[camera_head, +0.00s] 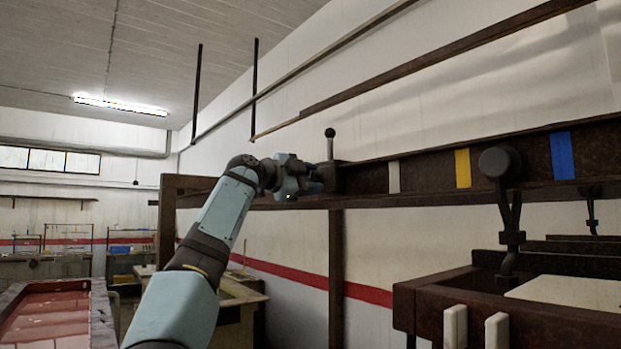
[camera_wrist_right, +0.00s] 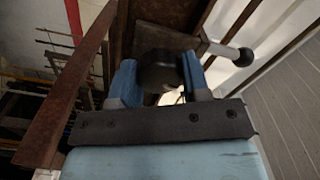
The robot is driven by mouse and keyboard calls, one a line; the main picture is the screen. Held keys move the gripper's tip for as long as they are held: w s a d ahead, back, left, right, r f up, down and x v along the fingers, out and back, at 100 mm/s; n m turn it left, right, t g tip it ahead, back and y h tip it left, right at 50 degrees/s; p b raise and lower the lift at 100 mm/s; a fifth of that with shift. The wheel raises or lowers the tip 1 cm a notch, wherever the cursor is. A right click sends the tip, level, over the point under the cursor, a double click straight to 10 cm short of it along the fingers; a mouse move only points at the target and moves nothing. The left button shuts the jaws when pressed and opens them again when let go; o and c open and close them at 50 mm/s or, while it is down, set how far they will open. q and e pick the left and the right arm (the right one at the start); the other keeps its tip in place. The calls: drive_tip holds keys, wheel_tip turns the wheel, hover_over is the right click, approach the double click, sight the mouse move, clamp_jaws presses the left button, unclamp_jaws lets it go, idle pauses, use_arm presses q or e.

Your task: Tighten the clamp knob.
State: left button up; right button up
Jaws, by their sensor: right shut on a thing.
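The clamp knob (camera_wrist_right: 160,70) is a dark, round knob, and in the right wrist view it sits between the two blue fingers of my right gripper (camera_wrist_right: 159,82). The fingers are shut on it from both sides. In the head view my right gripper (camera_head: 308,184) is up at the left part of the rail, against a dark clamp block there, and it hides the knob. A lever with a ball end (camera_head: 330,133) stands upright from this block; the ball also shows in the right wrist view (camera_wrist_right: 243,58). My left gripper is in neither view.
The dark rail (camera_head: 430,174) carries white (camera_head: 394,177), yellow (camera_head: 463,168) and blue (camera_head: 562,156) bands. A trolley with a round wheel (camera_head: 499,162) hangs on it at the right, above a brown frame (camera_head: 480,300). A post (camera_head: 336,270) stands below my gripper.

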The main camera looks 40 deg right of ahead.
drive_tip(key=m, duration=0.5)
drive_tip(key=shift+m, duration=0.3)
drive_tip(key=m, duration=0.5)
drive_tip(key=shift+m, duration=0.7)
drive_tip(key=o, duration=0.9)
drive_tip(key=shift+o, duration=0.2)
